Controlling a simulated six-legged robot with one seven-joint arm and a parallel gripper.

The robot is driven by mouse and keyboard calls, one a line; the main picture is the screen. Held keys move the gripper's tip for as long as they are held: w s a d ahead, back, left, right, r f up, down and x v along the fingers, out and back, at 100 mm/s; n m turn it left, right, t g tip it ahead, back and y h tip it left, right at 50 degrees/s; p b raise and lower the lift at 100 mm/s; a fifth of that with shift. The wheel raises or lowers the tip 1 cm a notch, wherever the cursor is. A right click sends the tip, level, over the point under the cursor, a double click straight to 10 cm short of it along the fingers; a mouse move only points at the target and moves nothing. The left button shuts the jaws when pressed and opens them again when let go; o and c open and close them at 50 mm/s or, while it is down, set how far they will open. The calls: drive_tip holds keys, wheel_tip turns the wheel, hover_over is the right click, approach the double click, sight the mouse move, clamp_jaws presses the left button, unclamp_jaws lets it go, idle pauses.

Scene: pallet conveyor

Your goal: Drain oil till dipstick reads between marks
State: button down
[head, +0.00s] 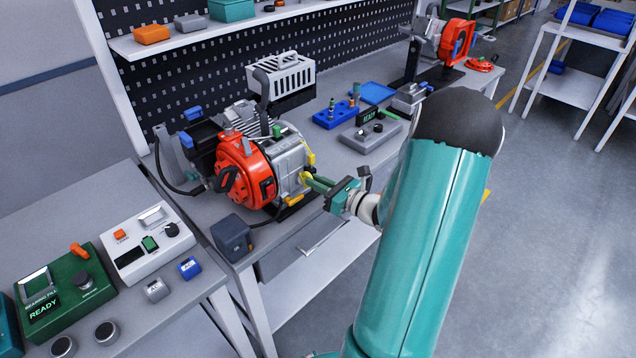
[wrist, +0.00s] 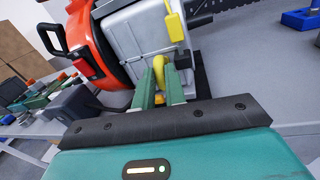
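The engine (head: 249,168), with a red round housing and a grey block, stands on the bench; it fills the upper middle of the wrist view (wrist: 132,40). My gripper (head: 312,182) is at the engine's lower right side. In the wrist view its two green fingers (wrist: 160,84) are close together, with a yellow hooked handle (wrist: 159,66) on the engine filling the gap between their tips. A second yellow part (wrist: 174,26) sits higher on the block, apart from the fingers. No oil level or dipstick marks can be read.
A dark box (head: 232,238) stands at the bench's front edge left of the engine. A grey device (head: 370,135) and a blue holder (head: 335,116) lie to the right. Control boxes, one green (head: 62,291), stand on the left table.

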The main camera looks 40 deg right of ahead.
drive_tip(key=s+r, duration=0.2)
drive_tip(key=s, duration=0.1)
drive_tip(key=s+r, duration=0.1)
drive_tip(key=s, duration=0.1)
drive_tip(key=shift+d+r, duration=0.1)
drive_tip(key=shift+r, duration=0.05)
drive_tip(key=c, duration=1.5)
unclamp_jaws()
drive_tip(key=shift+o, duration=0.2)
drive_tip(key=s+d, duration=0.2)
drive_tip(key=s, duration=1.1)
drive_tip(key=shift+s+d, duration=0.25)
drive_tip(key=shift+d, duration=0.05)
